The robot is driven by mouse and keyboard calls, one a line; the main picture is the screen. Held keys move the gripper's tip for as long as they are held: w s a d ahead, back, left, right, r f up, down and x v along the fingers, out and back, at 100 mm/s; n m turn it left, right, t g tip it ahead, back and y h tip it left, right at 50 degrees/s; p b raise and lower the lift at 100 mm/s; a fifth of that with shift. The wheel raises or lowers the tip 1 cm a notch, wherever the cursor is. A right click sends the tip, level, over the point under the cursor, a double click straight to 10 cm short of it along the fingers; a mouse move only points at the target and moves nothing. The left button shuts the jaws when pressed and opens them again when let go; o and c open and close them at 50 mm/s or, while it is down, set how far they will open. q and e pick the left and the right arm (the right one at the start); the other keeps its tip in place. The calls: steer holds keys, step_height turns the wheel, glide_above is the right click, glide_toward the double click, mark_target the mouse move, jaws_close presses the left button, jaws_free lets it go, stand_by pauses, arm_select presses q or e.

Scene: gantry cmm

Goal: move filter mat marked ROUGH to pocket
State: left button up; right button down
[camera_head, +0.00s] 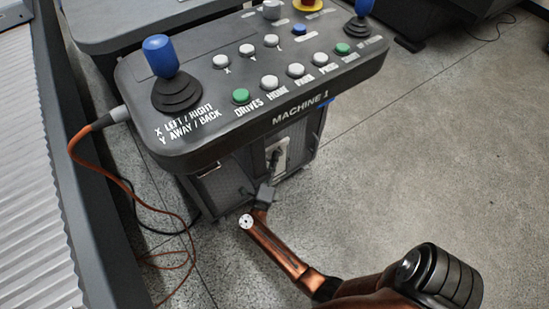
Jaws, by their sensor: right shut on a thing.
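My right arm comes in from the lower right and reaches the front of the console cabinet. My right gripper (273,168) is small and dark in this view, at a light grey plate (281,150) on the cabinet front below the panel. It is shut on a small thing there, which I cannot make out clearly. Dark mesh-like panels (222,188) show on the cabinet front on either side of the plate. No mat with the word ROUGH can be read, and I cannot pick out a pocket. My left gripper is not in view.
The console top (215,120), lettered MACHINE 1, overhangs the cabinet and carries buttons and two blue-topped joysticks (159,55). An orange cable (152,210) runs from its left side to the floor. A ribbed grey surface (35,170) lies left. The floor (430,170) at right is clear.

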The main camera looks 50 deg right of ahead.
steer(key=shift+f+b, duration=0.9)
steer(key=shift+f, duration=0.4)
steer(key=c, duration=2)
jaws_free()
steer(key=shift+r, duration=0.1)
